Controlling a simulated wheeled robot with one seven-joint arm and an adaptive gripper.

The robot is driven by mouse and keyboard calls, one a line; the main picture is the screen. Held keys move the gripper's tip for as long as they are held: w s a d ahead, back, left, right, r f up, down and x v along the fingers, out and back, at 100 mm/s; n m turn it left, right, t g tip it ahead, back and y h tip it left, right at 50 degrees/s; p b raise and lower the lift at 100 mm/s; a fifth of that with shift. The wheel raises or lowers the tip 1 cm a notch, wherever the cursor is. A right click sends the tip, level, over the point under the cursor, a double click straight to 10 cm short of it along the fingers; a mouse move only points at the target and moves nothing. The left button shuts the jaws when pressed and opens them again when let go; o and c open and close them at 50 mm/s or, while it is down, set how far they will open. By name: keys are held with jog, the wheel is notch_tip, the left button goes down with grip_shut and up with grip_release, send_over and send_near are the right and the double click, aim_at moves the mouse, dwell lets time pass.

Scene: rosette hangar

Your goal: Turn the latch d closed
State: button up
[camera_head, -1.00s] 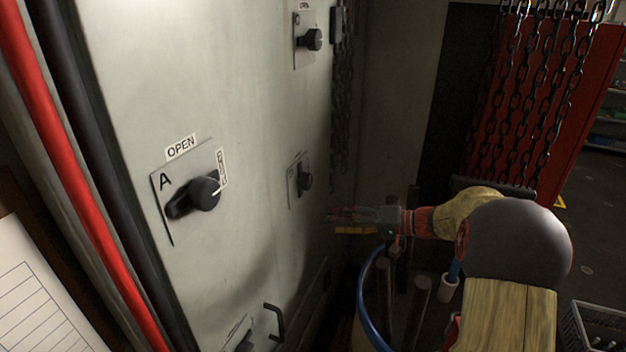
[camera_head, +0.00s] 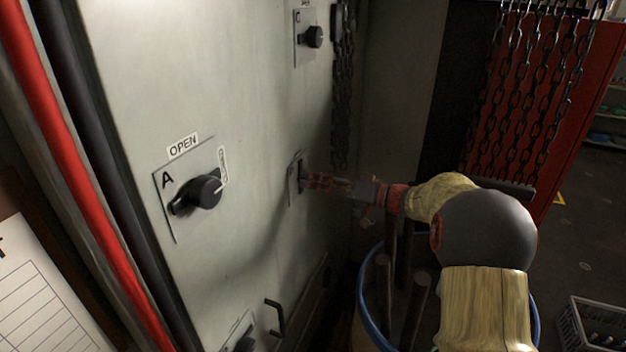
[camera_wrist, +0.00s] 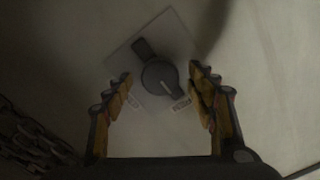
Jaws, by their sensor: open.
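A latch with a dark knob on a square plate (camera_head: 291,184) sits on the pale panel, right of latch A; its letter is too small to read. My gripper (camera_head: 310,181) is at this latch in the head view and partly hides it. In the wrist view the dark knob (camera_wrist: 159,76) with its handle lies between and ahead of my open fingers (camera_wrist: 163,92). The fingers look apart from the knob; contact is hard to tell.
Latch A (camera_head: 203,192) is on the left of the panel (camera_head: 245,110), with another latch (camera_head: 314,37) above. A metal handle (camera_head: 276,317) sticks out below. Chains (camera_head: 344,90) hang at the panel's right edge. A blue-rimmed barrel (camera_head: 362,300) holding rods stands beneath my arm.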

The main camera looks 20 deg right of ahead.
jog(key=shift+w+a, duration=0.35)
jog(key=c, duration=1.2)
jog(key=shift+o, duration=0.2)
